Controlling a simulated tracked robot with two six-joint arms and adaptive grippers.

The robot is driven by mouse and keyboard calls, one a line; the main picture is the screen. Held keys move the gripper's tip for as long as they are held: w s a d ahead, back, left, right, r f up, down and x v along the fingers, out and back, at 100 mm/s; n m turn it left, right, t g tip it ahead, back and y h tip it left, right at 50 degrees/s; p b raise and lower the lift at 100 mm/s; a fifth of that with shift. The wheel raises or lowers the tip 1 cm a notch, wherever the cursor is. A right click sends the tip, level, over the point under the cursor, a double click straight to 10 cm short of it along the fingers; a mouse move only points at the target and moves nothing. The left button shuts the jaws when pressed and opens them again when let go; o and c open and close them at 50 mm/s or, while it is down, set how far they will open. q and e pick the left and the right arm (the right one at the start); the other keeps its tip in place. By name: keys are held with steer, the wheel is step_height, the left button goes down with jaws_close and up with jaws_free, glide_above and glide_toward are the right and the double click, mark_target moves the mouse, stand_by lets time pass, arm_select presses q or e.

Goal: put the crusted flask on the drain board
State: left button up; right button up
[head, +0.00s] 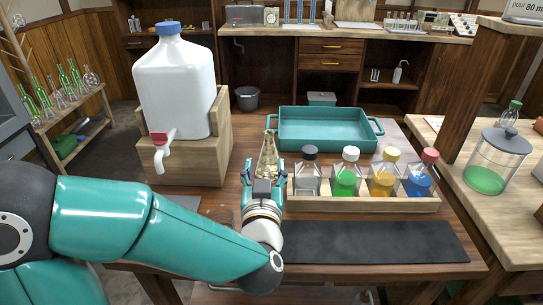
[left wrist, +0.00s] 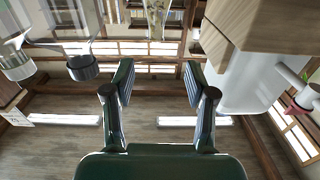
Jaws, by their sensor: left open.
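The crusted flask (head: 267,160), a conical glass flask with a yellow-brown tint, stands upright on the wooden table, just beyond my left gripper. My left gripper (head: 265,172) is open at the flask's near side; its fingers cover the flask's lower part. In the left wrist view, which is upside down, the open gripper (left wrist: 155,80) has nothing between its fingertips, and a glass shape (left wrist: 155,18) shows beyond them. A flat dark board (head: 375,242) lies bare along the table's front; I cannot tell whether it is the drain board. My right gripper is not in view.
A wooden rack (head: 365,203) with several capped bottles stands close right of the gripper. A white jug (head: 175,85) with a spigot sits on a wooden stand (head: 190,165) at left. A teal tub (head: 325,140) is behind. A lidded jar (head: 490,165) stands on the right counter.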

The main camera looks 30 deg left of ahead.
mark_target(269, 138)
arm_select(q)
steer(key=p+x, duration=0.6)
steer(key=x, duration=0.1)
steer(key=shift+w+a, duration=0.15)
steer(key=shift+w, duration=0.05)
steer(key=shift+d+p+x, duration=0.25)
steer(key=shift+p+x, duration=0.6)
steer(key=shift+x, duration=1.9)
steer(key=shift+w+r, duration=0.1)
steer(key=shift+w, duration=0.05)
steer(key=shift+c, duration=0.4)
jaws_close()
